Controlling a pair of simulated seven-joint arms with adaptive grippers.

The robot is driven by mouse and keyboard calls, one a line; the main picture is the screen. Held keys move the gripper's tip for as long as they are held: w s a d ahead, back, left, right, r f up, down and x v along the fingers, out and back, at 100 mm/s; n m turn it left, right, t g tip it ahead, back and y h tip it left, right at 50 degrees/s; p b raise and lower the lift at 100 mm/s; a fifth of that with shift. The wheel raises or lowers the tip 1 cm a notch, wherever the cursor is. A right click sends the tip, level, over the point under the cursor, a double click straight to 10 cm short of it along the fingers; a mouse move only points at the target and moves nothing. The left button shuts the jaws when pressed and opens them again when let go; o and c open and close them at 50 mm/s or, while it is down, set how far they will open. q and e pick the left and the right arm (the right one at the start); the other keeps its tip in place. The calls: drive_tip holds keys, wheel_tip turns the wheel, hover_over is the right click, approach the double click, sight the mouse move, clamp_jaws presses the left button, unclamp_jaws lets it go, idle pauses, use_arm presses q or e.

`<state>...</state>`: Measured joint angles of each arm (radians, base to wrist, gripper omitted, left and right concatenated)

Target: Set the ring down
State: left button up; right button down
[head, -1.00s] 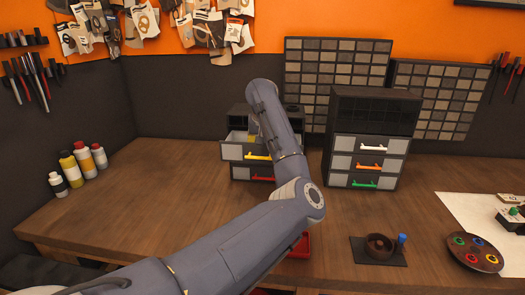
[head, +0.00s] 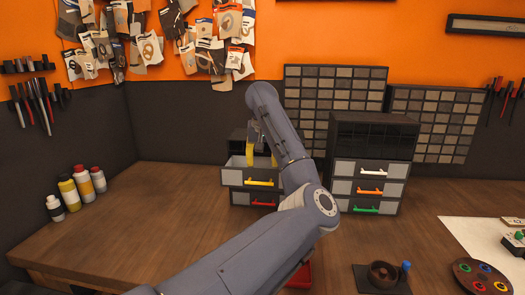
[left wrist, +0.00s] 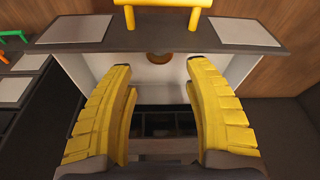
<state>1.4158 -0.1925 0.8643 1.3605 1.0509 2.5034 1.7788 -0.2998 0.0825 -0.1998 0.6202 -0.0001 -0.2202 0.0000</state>
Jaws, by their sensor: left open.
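A small copper-brown ring (left wrist: 160,57) lies on the white floor of the open drawer, close to the drawer's front panel (left wrist: 165,35) with its yellow handle (left wrist: 162,14). In the head view the same open top drawer (head: 236,176) belongs to the small black cabinet on the left. My left gripper (head: 262,155) is over this drawer, pointing down. In the left wrist view its two yellow fingers (left wrist: 160,90) are spread wide and empty, with the ring beyond them and apart from them. My right gripper is not in view.
A taller cabinet (head: 368,165) stands just right of the open drawer. A dark tray with a round brown bowl (head: 384,274), a round palette (head: 482,276) and a red bin (head: 300,276) are nearer. Several bottles (head: 75,190) stand left. The left tabletop (head: 150,225) is clear.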

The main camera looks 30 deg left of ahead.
use_arm(q)
drive_tip(key=shift+v, duration=2.55)
drive_tip(key=shift+a, duration=0.1)
